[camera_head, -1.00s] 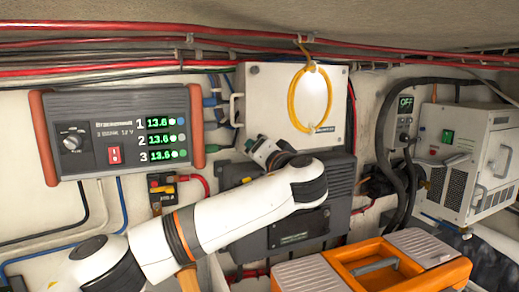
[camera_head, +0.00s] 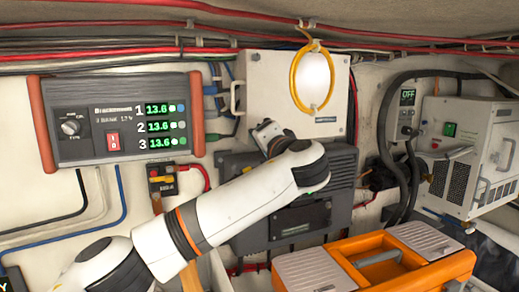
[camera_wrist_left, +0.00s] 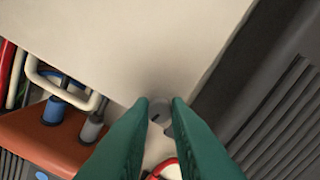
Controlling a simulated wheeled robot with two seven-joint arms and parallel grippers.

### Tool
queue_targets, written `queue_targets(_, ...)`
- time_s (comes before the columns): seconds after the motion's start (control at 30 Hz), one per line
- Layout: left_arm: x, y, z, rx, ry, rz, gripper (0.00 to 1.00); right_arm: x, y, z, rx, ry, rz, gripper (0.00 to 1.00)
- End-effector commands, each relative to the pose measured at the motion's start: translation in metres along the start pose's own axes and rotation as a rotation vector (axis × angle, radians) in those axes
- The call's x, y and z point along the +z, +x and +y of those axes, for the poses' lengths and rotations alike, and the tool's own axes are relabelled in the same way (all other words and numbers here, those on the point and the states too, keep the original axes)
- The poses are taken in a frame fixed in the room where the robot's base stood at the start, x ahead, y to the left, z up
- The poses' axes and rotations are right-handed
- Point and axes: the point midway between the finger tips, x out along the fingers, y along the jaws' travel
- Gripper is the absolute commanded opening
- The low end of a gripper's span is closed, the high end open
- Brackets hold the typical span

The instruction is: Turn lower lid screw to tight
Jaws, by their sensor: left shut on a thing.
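The white lid (camera_head: 290,90) of a wall box is in the middle of the head view, with a handle on its left side. My left gripper (camera_wrist_left: 160,118) reaches the lid's lower left area; in the head view its tips are hidden behind my wrist. In the left wrist view its two green fingers are closed on the sides of the lower lid screw (camera_wrist_left: 159,109). The screw is a small grey round head with a dark slot, near the lid's edge. The slot looks slanted in that view. My right gripper is not in view.
A dark ribbed unit (camera_head: 335,180) sits close below the lid. A display unit (camera_head: 120,120) is on the left. A yellow cable loop (camera_head: 293,82) hangs before the lid. An orange toolbox (camera_head: 345,262) stands at the front, and a white unit (camera_head: 475,155) is on the right.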

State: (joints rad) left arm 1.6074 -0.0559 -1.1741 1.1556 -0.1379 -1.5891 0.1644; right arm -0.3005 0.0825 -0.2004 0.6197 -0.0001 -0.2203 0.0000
Motion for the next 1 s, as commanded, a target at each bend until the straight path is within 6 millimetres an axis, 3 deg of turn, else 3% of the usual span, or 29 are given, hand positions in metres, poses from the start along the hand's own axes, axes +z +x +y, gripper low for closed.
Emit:
queue_targets(0.03,-0.001,-0.001,-0.004,-0.002,0.04,-0.003,0.0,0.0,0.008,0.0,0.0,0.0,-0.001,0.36)
queue_targets(0.33,0.0,-0.001,-0.003,-0.002,0.326,-0.003,0.0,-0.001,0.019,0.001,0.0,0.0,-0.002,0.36)
queue_targets(1.0,0.001,-0.001,-0.002,-0.003,0.961,-0.006,0.0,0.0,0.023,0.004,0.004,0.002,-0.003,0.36)
